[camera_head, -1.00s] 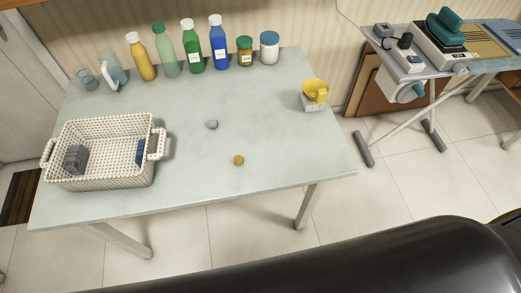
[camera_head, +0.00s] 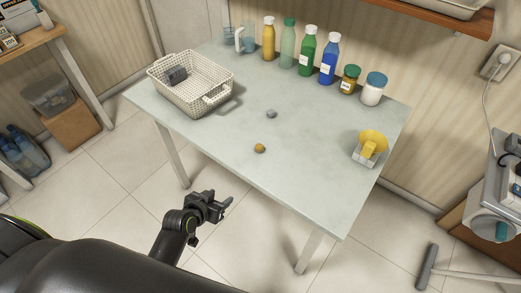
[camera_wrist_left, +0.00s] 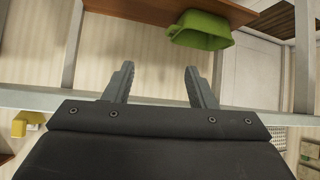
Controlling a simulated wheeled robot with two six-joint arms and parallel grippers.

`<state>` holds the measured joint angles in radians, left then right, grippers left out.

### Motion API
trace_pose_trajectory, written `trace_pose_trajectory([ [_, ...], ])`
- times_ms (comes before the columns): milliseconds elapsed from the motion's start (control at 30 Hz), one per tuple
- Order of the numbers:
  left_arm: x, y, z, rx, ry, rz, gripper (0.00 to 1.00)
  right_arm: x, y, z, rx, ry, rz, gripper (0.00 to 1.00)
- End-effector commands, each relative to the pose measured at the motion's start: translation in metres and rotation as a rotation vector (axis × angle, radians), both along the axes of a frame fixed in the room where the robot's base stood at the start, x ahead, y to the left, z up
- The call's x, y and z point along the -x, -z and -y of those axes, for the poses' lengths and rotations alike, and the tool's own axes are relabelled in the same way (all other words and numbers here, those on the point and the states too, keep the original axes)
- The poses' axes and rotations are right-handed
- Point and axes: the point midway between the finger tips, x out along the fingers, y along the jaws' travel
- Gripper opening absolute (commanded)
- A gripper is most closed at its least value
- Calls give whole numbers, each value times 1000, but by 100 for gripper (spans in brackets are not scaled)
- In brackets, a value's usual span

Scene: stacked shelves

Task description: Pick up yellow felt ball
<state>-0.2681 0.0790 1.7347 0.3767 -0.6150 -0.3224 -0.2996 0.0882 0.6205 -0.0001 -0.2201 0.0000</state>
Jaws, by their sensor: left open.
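A small yellow-brown ball (camera_head: 260,148), which looks like the yellow felt ball, lies on the pale table (camera_head: 310,170) near its front edge. My left gripper (camera_head: 226,204) is open and empty, in front of the table and apart from the ball. In the left wrist view my left gripper (camera_wrist_left: 160,82) shows its two fingers spread with nothing between them. The ball does not show in that view. My right gripper is not in view.
A grey lump (camera_head: 271,114) lies behind the ball. A white basket (camera_head: 213,104) stands at the table's left. Several bottles and jars line the back, including a blue bottle (camera_head: 329,62). A yellow scoop-like item (camera_head: 371,141) is at the right.

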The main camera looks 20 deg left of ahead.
Motion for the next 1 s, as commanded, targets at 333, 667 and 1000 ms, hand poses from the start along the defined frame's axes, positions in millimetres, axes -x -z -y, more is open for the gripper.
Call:
trace_pose_trajectory([
  [333,-23,-137,33,18,138,266,51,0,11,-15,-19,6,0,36],
  [667,-55,-137,46,21,152,291,51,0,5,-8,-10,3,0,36],
  [1000,-106,-115,61,19,153,290,51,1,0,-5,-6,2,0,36],
])
